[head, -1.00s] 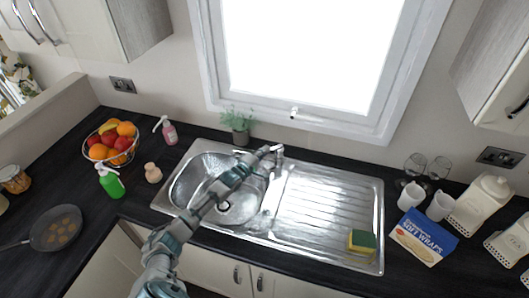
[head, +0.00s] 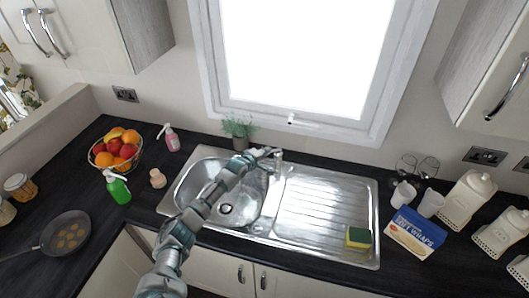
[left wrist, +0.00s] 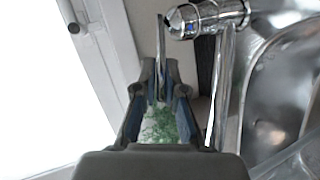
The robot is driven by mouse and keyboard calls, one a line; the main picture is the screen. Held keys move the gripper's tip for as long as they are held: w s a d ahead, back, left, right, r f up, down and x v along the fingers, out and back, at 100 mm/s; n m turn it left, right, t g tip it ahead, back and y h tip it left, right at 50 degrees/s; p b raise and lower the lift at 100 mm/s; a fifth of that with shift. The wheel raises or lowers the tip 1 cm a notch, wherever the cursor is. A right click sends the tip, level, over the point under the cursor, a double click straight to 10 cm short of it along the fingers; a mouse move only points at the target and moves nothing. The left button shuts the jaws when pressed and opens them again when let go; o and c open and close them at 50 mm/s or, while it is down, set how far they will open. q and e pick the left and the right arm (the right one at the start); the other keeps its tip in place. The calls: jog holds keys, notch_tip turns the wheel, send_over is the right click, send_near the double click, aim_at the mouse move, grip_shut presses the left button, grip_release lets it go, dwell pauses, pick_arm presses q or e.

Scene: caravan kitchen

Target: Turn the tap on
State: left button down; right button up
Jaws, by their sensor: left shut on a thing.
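The chrome tap (head: 278,163) stands at the back edge of the steel sink, close to the middle of the head view. My left arm reaches across the bowl, and my left gripper (head: 264,154) is at the top of the tap. In the left wrist view the tap's body and spout (left wrist: 222,70) are right of the fingers. A thin metal lever (left wrist: 161,45) runs between the fingertips of my left gripper (left wrist: 160,75), which is shut on it. The grip's exact contact is small in view. My right gripper is not in view.
The sink's drainer (head: 320,210) lies right of the bowl, with a sponge (head: 358,238) on it. A potted plant (head: 239,133) stands behind the tap, below the window. A green bottle (head: 118,188), fruit basket (head: 100,165) and pan (head: 66,235) are left; a wraps box (head: 413,235) is right.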

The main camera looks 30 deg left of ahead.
pick_arm(q)
jog(key=c, duration=1.2)
grip_release()
jog(key=shift+w, duration=0.1)
jog(key=shift+c, duration=0.2)
jog(key=v, duration=1.1)
jog(key=shift+s+a, duration=0.25)
jog(key=shift+s, duration=0.15)
jog(key=shift+s, duration=0.1)
